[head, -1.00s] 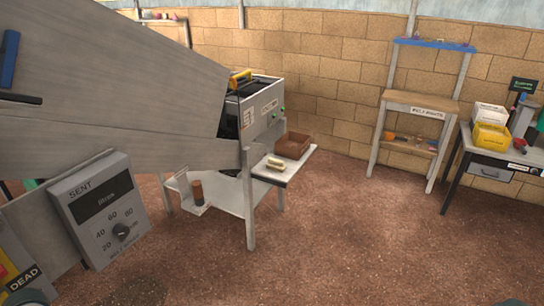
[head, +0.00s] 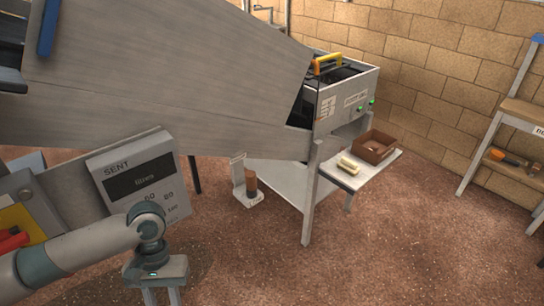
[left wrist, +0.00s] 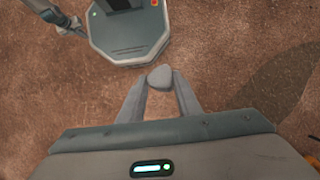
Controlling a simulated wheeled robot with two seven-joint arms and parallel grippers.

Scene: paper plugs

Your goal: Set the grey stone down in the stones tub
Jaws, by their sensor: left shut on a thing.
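My left gripper (head: 163,296) comes in low at the left of the head view, over the brown floor, with its fingertips cut by the bottom edge. In the left wrist view my left gripper (left wrist: 160,80) is shut on the grey stone (left wrist: 160,77), a small rounded lump held between the fingertips above the floor. The stone is not visible in the head view. I cannot make out a tub marked for stones in either view.
A large grey chute machine with a SENT dial box (head: 143,180) stands close beside my left arm. A brown open box (head: 376,147) and a cream block (head: 348,165) sit on a white shelf. Floor at lower right is clear.

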